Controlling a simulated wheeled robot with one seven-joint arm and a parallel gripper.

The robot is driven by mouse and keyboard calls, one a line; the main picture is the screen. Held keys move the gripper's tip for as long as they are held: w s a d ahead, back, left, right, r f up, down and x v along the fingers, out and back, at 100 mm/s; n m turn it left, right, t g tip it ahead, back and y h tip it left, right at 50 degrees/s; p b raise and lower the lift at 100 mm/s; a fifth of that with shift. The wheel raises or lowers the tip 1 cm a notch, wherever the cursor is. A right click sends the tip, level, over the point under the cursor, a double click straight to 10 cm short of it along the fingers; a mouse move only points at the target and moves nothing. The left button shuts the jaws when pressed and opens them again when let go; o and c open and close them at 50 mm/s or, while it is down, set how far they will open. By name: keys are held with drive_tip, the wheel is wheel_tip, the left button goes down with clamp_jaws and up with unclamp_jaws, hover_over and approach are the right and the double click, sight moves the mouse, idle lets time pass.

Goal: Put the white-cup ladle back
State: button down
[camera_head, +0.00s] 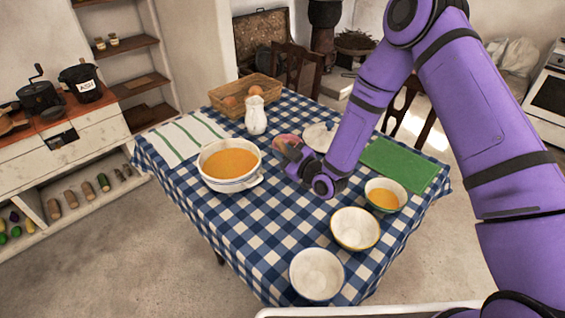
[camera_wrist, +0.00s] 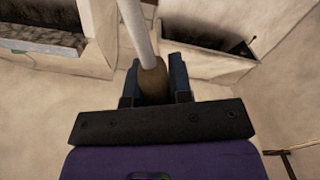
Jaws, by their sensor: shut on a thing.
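My gripper (camera_head: 288,154) is over the blue-and-white checked table, to the right of the white tureen (camera_head: 228,184) of orange soup. In the wrist view, my gripper (camera_wrist: 154,85) is shut on the brown grip of a ladle (camera_wrist: 136,28), whose pale shaft runs up out of the picture. The ladle's cup is not in that view, and I cannot make out the ladle in the head view. A small bowl (camera_head: 386,184) holds orange soup. Two white bowls, one yellow-rimmed (camera_head: 355,240) and one at the front (camera_head: 317,287), look empty.
A pinkish dish (camera_head: 287,139) and a white plate (camera_head: 319,138) lie close to my gripper. A white jug (camera_head: 256,118) and a basket (camera_head: 221,100) stand at the back. A green mat (camera_head: 409,164) lies right, a striped cloth (camera_head: 181,138) left. Chairs stand behind the table.

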drive_tip(key=shift+f, duration=2.05)
drive_tip(key=c, duration=1)
unclamp_jaws()
drive_tip(key=shift+c, duration=0.2)
drive_tip(key=v, duration=0.8)
drive_tip(key=w+d+r+g+h, duration=0.1)
drive_tip(key=w+d+r+h, duration=0.15)
drive_tip(key=r, duration=0.45)
drive_tip(key=w+d+r+g+h, duration=0.1)
drive_tip(key=w+d+r+h, duration=0.2)
drive_tip(key=r, duration=0.4)
drive_tip(key=s+d+r+m+h, duration=0.45)
drive_tip(key=d+r, duration=0.55)
drive_tip(key=r, duration=0.3)
drive_tip(key=s+d+r+m+g+h, duration=0.1)
drive_tip(key=s+d+r+m, duration=0.15)
drive_tip(key=s+r, duration=0.2)
drive_tip(key=s+d+r+m+g+h, duration=0.1)
drive_tip(key=s+d+r+m+h, duration=0.1)
drive_tip(key=s+d+r, duration=0.3)
drive_tip(key=s+d+r+m+g, duration=0.1)
drive_tip(key=s+m, duration=0.1)
drive_tip(key=s, duration=0.8)
drive_tip(key=s+d+r+m+g, duration=0.1)
drive_tip(key=s+r+m+g, duration=0.1)
drive_tip(key=s, duration=0.8)
drive_tip(key=shift+m+g, duration=0.3)
drive_tip(key=shift+m, duration=0.1)
